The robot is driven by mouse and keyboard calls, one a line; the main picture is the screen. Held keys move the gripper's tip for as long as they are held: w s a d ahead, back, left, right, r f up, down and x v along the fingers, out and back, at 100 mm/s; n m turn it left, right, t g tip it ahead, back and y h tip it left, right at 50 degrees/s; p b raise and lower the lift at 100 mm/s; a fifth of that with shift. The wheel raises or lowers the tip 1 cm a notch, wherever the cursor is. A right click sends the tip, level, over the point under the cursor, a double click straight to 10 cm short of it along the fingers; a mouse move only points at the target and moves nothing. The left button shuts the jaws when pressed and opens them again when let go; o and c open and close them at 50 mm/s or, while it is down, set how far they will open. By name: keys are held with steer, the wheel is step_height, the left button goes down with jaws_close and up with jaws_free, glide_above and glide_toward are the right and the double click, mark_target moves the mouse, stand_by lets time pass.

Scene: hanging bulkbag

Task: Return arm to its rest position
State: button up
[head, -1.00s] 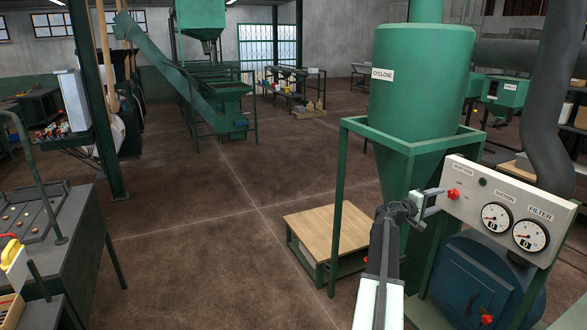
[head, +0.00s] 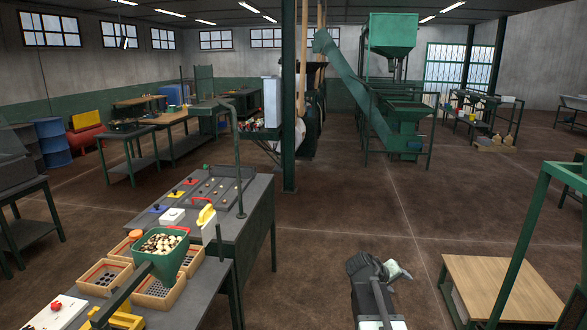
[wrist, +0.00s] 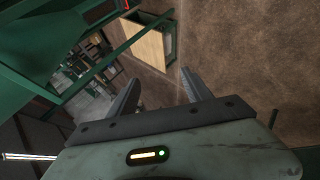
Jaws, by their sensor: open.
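My gripper (wrist: 160,90) shows in the wrist view with its two grey fingers spread apart and nothing between them. Beyond the fingers in that view are brown floor and a wooden-topped platform. In the head view my arm rises from the bottom, right of centre, and its gripper end (head: 392,270) is over open floor, touching nothing. The fingertips are small and hard to make out there.
A grey workbench (head: 258,222) with a green hopper (head: 160,262) and trays stands at the left. A low wooden-topped platform (head: 500,290) and a green frame (head: 525,245) are at the right. A green post (head: 289,130) stands behind. Floor (head: 335,230) between is clear.

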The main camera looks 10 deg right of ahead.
steer(key=s+a+f+g+y, duration=0.1)
steer(key=s+a+f+y, duration=0.2)
steer(key=s+a, duration=0.2)
steer(key=s+a+f+g+y, duration=0.2)
steer(key=s+a, duration=0.3)
steer(key=a, duration=0.6)
steer(key=s+a+f+g+y, duration=0.1)
steer(key=s+a+f+y, duration=0.2)
steer(key=a, duration=0.5)
steer(key=s+y, duration=0.1)
steer(key=s, duration=0.1)
steer(key=shift+s+a+f+m, duration=0.3)
steer(key=shift+s+m, duration=0.1)
